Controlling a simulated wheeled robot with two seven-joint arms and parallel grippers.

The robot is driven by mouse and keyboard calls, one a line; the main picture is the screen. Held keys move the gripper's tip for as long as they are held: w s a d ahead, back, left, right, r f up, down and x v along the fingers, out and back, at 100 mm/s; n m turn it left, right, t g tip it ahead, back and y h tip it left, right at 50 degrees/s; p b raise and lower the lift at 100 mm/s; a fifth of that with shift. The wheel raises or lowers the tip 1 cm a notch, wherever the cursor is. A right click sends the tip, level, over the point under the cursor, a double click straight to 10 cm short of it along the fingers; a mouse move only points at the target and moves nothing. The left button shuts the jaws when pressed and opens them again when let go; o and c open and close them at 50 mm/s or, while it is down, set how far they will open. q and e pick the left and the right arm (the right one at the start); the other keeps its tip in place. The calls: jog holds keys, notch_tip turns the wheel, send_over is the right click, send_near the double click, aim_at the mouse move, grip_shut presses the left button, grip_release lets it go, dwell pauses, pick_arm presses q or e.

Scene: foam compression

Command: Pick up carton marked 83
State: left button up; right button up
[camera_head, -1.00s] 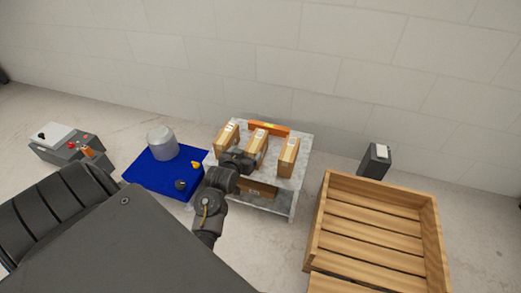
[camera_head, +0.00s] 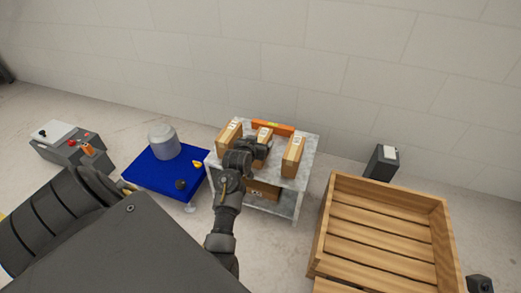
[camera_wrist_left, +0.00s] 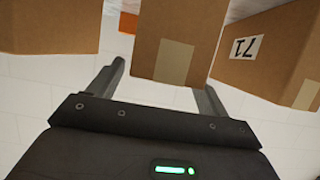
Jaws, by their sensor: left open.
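Three upright brown cartons stand in a row on a grey marbled table: a left carton (camera_head: 228,133), a middle carton (camera_head: 264,132) and a right carton (camera_head: 293,158). I cannot read 83 on any of them. My left gripper (camera_head: 262,147) is at the middle carton's near side and hides part of it. In the left wrist view, the left gripper (camera_wrist_left: 160,85) is open, with the middle carton (camera_wrist_left: 178,35) ahead between its fingers. I cannot tell whether they touch it. The neighbouring carton (camera_wrist_left: 270,45) has a label that reads like 71.
The table (camera_head: 305,178) has a lower shelf with another box (camera_head: 262,190). An orange bar (camera_head: 272,127) lies behind the cartons. A blue platform (camera_head: 150,178) with a grey cylinder (camera_head: 163,141) stands left. A wooden crate (camera_head: 385,228) and a dark bin (camera_head: 381,163) stand right.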

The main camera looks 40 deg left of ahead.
pick_arm(q)
jog(key=shift+x, duration=0.9)
jog(key=shift+s, duration=0.1)
jog(key=shift+r, duration=0.1)
grip_shut()
